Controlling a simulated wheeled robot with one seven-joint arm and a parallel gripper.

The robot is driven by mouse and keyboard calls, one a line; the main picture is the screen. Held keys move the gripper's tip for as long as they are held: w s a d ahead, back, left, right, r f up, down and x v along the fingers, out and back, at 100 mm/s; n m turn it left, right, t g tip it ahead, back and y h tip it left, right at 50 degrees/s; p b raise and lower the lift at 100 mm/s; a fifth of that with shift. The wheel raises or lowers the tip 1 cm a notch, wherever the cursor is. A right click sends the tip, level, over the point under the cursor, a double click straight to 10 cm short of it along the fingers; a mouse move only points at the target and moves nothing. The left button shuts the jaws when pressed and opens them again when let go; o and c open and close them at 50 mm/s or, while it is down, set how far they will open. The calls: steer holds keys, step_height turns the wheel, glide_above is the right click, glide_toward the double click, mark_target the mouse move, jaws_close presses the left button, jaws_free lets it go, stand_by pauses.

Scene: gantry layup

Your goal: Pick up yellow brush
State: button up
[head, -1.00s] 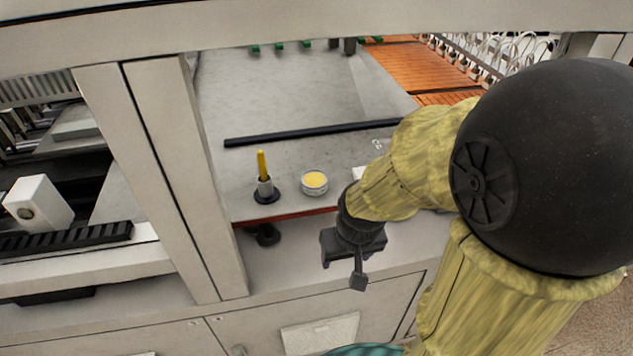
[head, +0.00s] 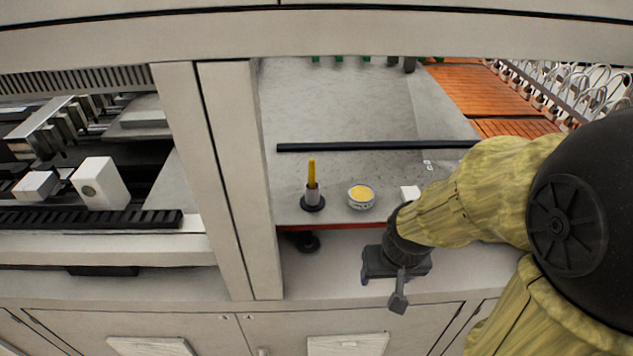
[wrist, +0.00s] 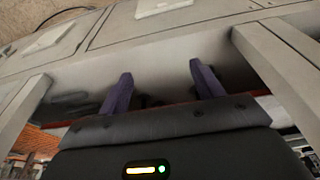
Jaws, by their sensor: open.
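The yellow brush (head: 312,172) stands upright in a small grey holder with a round black base (head: 313,204), near the front edge of the grey work surface. My gripper (head: 392,290) is in front of that edge, to the right of the brush and lower in the picture, apart from it. In the wrist view the two purple fingers of my gripper (wrist: 162,85) are spread with nothing between them. The brush does not show in the wrist view.
A round tin with yellow contents (head: 361,197) stands just right of the brush. A white block (head: 410,193) is beside my arm. A long black bar (head: 375,146) lies behind them. A pale upright post (head: 240,180) stands to the left. The grey surface (head: 340,105) behind is mostly clear.

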stand_by(0.4)
steer(key=shift+f, duration=0.1)
steer(key=c, duration=0.3)
steer(key=b+x, duration=0.3)
steer(key=shift+s, duration=0.3)
steer(key=c, duration=0.3)
steer(key=shift+w, duration=0.1)
